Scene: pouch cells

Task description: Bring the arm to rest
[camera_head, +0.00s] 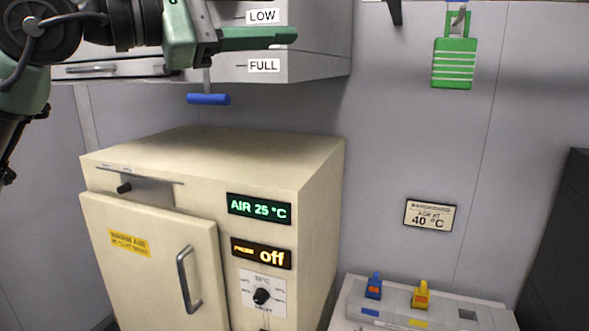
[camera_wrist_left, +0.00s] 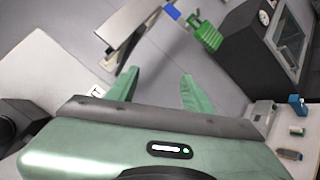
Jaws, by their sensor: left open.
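My left arm comes in at the upper left of the head view. Its green gripper (camera_head: 255,38) points right, level in front of the cabinet with the LOW and FULL labels and above the oven. In the left wrist view the two green fingers (camera_wrist_left: 160,78) stand well apart with nothing between them. The gripper holds nothing, and in the wrist view grey wall or floor lies beyond the fingertips. My right gripper is in neither view.
Below stands a cream oven (camera_head: 240,160) with displays "AIR 25 °C" and "off". A blue handle (camera_head: 208,99) hangs under the cabinet (camera_head: 318,45). A blue clip (camera_head: 374,287) and a yellow clip (camera_head: 421,296) stand at lower right.

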